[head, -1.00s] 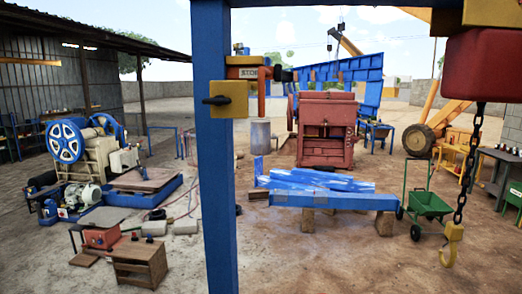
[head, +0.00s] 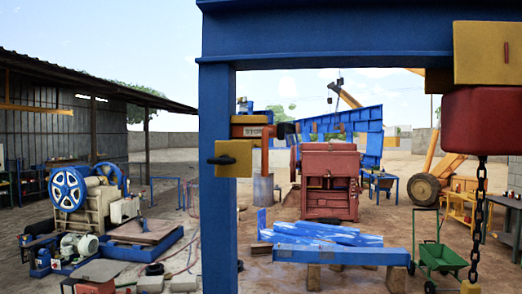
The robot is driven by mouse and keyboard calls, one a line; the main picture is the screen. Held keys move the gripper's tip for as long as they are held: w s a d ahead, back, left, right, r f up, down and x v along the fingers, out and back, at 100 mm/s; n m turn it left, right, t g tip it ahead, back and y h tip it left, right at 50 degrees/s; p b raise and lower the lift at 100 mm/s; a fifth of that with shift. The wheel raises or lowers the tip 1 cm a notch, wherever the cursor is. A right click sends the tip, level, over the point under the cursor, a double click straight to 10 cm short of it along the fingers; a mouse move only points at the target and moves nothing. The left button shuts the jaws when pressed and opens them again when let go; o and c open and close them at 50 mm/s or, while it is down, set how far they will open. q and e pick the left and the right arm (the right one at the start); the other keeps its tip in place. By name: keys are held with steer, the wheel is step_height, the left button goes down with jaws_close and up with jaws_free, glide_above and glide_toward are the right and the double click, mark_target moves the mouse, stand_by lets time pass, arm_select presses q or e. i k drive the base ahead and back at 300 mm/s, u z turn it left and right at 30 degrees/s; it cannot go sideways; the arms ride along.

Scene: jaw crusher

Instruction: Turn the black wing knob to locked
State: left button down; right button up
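The black wing knob (head: 221,160) is on the front of a yellow box (head: 238,168) fixed to the blue post (head: 218,225). Its wing lies about level, with one end sticking out left past the box edge. Any lock marking is too small to read. Above the box is an orange-brown part with a small sign (head: 252,132), its lettering blurred. Neither of my grippers is in view, and nothing touches the knob.
A blue beam (head: 330,42) crosses the top. A red hoist block (head: 482,120) with a chain (head: 478,220) hangs at right. Bare ground lies between the machines.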

mark_target(224, 159)
steer(key=z, duration=2.1)
steer(key=k, duration=1.2)
steer(key=u, duration=1.65)
steer(key=i, duration=0.5)
steer(key=z, duration=0.1)
